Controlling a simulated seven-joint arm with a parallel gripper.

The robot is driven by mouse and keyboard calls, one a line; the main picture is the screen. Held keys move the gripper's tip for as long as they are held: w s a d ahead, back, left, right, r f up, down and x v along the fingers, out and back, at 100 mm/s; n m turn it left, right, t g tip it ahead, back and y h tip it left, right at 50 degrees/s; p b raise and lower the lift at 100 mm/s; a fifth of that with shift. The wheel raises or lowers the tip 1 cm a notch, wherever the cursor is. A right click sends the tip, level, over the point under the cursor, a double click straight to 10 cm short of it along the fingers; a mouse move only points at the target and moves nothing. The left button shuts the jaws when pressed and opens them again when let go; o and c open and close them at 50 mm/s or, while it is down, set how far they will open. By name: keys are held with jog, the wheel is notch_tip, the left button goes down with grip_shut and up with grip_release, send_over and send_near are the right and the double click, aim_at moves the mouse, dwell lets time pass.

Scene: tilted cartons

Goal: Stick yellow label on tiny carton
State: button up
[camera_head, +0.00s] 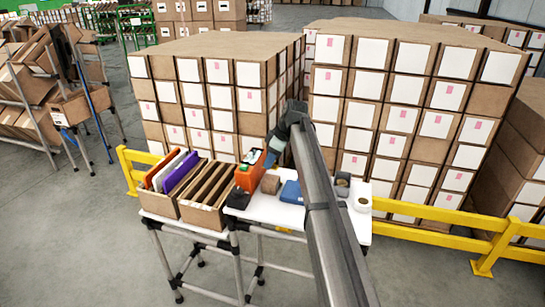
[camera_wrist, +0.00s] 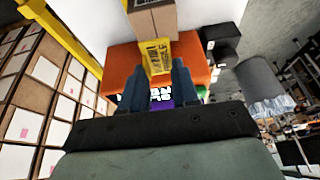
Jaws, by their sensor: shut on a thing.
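My gripper (camera_head: 272,158) is over the white table, by the orange holder (camera_head: 248,172). In the wrist view my gripper (camera_wrist: 156,75) has its two dark blue fingers on either side of a yellow label (camera_wrist: 155,56) with dark print, and is shut on it. The orange holder (camera_wrist: 120,66) lies behind the label. The tiny carton (camera_head: 270,184) is a small brown box on the table, just right of the holder. In the wrist view the tiny carton (camera_wrist: 151,22) is beyond the label, partly cut off by the top edge. I cannot make out the label in the head view.
A blue flat item (camera_head: 291,192) and tape rolls (camera_head: 362,204) lie right of the tiny carton. A black box (camera_head: 238,198) is at the table's left edge. An open carton with colored folders (camera_head: 205,217) stands left. Stacked cartons (camera_head: 400,115) and a yellow rail (camera_head: 440,213) are behind.

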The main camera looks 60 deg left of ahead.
jog(key=shift+f, duration=2.4)
jog(key=shift+f, duration=0.25)
jog(key=o, duration=1)
jog(key=shift+c, duration=0.2)
jog(key=shift+r, duration=0.1)
jog(key=v, duration=1.4)
notch_tip(320, 180, up, 6)
send_over(273, 166)
jog(key=w+d, duration=0.3)
jog(key=shift+d, duration=0.2)
